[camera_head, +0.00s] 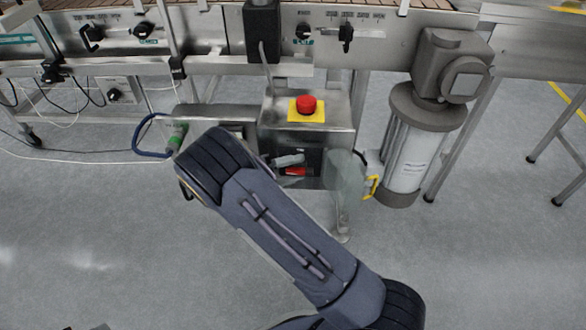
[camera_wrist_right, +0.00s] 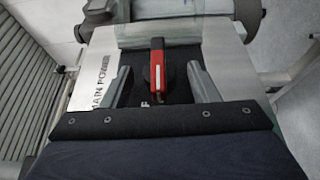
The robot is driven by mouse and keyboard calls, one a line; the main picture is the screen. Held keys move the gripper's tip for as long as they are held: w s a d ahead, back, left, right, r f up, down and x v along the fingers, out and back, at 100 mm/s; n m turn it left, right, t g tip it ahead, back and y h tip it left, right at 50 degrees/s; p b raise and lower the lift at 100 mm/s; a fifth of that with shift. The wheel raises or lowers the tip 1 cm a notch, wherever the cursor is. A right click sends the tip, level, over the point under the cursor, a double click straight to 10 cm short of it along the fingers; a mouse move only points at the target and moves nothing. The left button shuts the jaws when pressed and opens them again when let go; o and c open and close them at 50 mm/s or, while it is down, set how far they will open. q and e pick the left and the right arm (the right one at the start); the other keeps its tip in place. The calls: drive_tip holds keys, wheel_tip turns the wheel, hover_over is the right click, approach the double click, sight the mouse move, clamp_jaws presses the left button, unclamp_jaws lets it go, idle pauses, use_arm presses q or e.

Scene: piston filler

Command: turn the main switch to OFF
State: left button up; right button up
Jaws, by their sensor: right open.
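The main switch is a red handle (camera_wrist_right: 158,68) on a dark plate in the right wrist view. It points roughly up and down in that picture. A panel lettered MAIN POWER (camera_wrist_right: 107,83) surrounds it, and a letter F shows below. The handle also shows as a small red patch (camera_head: 293,171) in the head view. My right gripper (camera_wrist_right: 160,75) is open, with one finger on each side of the handle and a visible gap to each. In the head view my right gripper (camera_head: 289,161) is at the switch, partly hidden by its arm. My left gripper is out of view.
A red emergency button on a yellow plate (camera_head: 306,108) sits just above the switch. The conveyor frame (camera_head: 210,68) runs behind. Open floor (camera_head: 90,230) lies at left.

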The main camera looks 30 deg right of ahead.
drive_tip(key=w+a+p, duration=0.1)
drive_tip(key=a, duration=0.6)
drive_tip(key=shift+a+p, duration=0.35)
drive_tip(key=shift+p, duration=0.05)
drive_tip(key=shift+w, duration=0.1)
